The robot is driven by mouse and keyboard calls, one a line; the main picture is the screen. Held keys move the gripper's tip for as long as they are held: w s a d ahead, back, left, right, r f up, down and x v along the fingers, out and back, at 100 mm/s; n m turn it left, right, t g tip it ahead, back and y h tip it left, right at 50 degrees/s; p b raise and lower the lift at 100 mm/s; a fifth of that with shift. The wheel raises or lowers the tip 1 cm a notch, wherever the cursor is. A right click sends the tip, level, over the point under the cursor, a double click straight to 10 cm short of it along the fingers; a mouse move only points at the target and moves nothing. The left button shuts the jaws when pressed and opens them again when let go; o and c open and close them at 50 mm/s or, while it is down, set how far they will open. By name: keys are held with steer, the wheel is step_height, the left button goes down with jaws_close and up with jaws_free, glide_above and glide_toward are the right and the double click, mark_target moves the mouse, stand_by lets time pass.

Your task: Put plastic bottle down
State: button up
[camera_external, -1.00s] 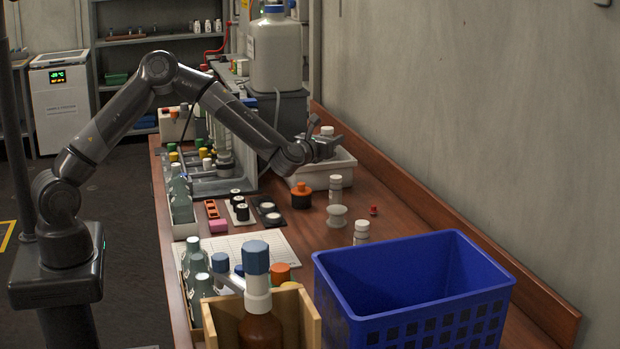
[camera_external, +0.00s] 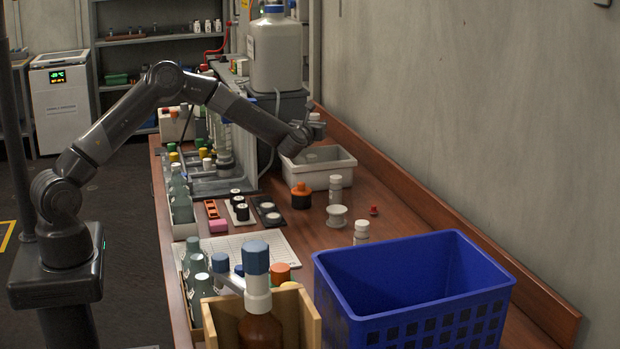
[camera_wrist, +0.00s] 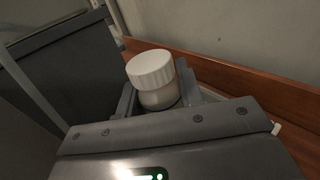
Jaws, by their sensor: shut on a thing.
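My gripper (camera_external: 311,126) is raised above the far part of the wooden bench, over the back of a white tray. It is shut on a plastic bottle with a ribbed white cap; the bottle (camera_wrist: 160,97) sits between the two fingers in the wrist view. In the external view only the small pale top of the bottle (camera_external: 315,117) shows above the gripper, and the arm hides the rest. The bottle's lower part is hidden in the wrist view by my gripper's body.
The white tray (camera_external: 340,174) stands on the bench below my gripper. A grey box (camera_wrist: 52,75) is left of the gripper, and the bench's raised wooden edge (camera_external: 400,186) runs along the wall. An orange-capped jar (camera_external: 301,197), small white-capped bottles and a blue crate (camera_external: 336,296) stand nearer.

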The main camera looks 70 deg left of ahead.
steer(key=shift+a+f, duration=0.15)
steer(key=shift+f, duration=0.9)
steer(key=shift+a+f, duration=0.1)
steer(key=shift+f, duration=0.95)
steer(key=shift+f, duration=0.15)
steer(key=o, duration=1)
steer(key=shift+c, duration=0.2)
